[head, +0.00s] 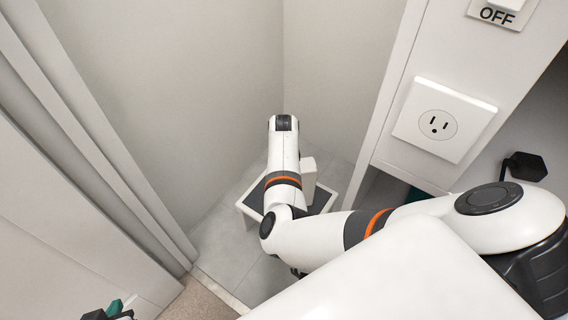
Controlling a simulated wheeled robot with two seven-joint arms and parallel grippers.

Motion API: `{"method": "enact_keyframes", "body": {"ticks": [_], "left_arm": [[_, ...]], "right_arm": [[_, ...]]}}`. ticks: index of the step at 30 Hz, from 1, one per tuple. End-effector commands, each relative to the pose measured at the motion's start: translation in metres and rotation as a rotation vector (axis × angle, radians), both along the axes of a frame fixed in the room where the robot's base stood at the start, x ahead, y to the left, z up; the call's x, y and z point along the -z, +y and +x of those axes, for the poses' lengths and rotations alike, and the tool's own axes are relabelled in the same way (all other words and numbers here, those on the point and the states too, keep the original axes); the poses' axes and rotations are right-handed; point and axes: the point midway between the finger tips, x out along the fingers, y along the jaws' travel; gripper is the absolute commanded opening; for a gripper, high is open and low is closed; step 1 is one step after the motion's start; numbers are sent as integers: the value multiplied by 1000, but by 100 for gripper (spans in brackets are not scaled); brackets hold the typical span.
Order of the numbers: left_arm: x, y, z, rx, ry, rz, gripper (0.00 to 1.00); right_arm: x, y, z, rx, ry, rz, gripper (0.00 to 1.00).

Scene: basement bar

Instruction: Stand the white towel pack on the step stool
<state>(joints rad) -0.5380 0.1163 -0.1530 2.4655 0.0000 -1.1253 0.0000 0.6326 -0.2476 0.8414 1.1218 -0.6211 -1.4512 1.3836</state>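The step stool (246,213) is low, with a white frame and dark top, and stands on grey tiles in the corner. A plain white upright block (308,178), which looks like the white towel pack, is at the stool's top beside my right arm; the arm partly covers it, so its contact with the stool is unclear. My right arm reaches in from the right and covers much of the stool; its gripper is hidden. My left gripper (110,313) shows only as dark and teal parts at the bottom left edge, far from the stool, its opening unclear.
Walls close in behind the stool. A white door frame (110,150) stands at left. Tiled floor (225,250) is clear in front of the stool.

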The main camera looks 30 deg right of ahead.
Motion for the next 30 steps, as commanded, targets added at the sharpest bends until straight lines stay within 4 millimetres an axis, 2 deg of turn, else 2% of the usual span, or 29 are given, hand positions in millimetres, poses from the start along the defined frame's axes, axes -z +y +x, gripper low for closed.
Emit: {"method": "enact_keyframes", "body": {"ticks": [11,12,15,16,26,30], "left_arm": [[-3,-2,5,3,-35,-8,0],[-4,-2,6,3,-40,-8,0],[-4,-2,6,3,-39,-8,0],[-4,-2,6,3,-38,-8,0],[-2,-1,3,2,-19,-5,0],[1,4,-10,-4,65,14,0]], "right_arm": [[5,0,1,0,-1,0,22],[6,0,0,0,0,1,58],[6,0,0,0,0,0,74],[6,0,0,0,0,0,76],[2,0,0,0,-1,0,76],[-8,0,0,0,0,0,76]]}}
